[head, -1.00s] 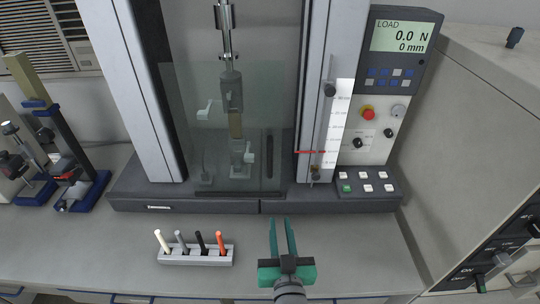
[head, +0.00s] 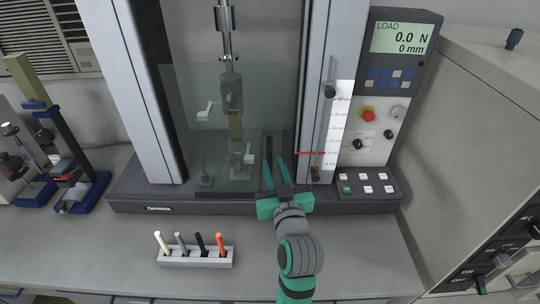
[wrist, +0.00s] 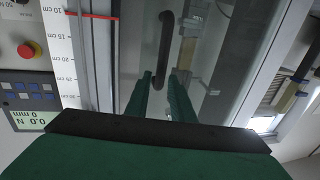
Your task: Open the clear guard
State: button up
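The clear guard (head: 180,110) is a see-through panel across the front of the test machine, and it looks closed. Its dark upright handle (head: 270,146) is near the panel's right edge; it also shows in the wrist view (wrist: 165,35). My gripper (head: 274,161) is open, its two green fingers pointing at the handle. In the wrist view the fingers (wrist: 161,80) stand apart, and the handle's lower end appears between their tips. I cannot tell whether they touch it. The fingers hide part of the handle in the head view.
Behind the guard are grips with a sample (head: 235,125). A rack (head: 195,256) of several coloured cable samples stands on the bench at front left. A ruler scale (head: 338,125) and a control panel (head: 375,140) are just right of the guard. Bench space before the machine is otherwise free.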

aim_at(270, 157)
jog(key=shift+w+a, duration=0.25)
jog(key=shift+w, duration=0.95)
jog(key=shift+w+a, duration=0.25)
jog(key=shift+w, duration=0.95)
grip_shut()
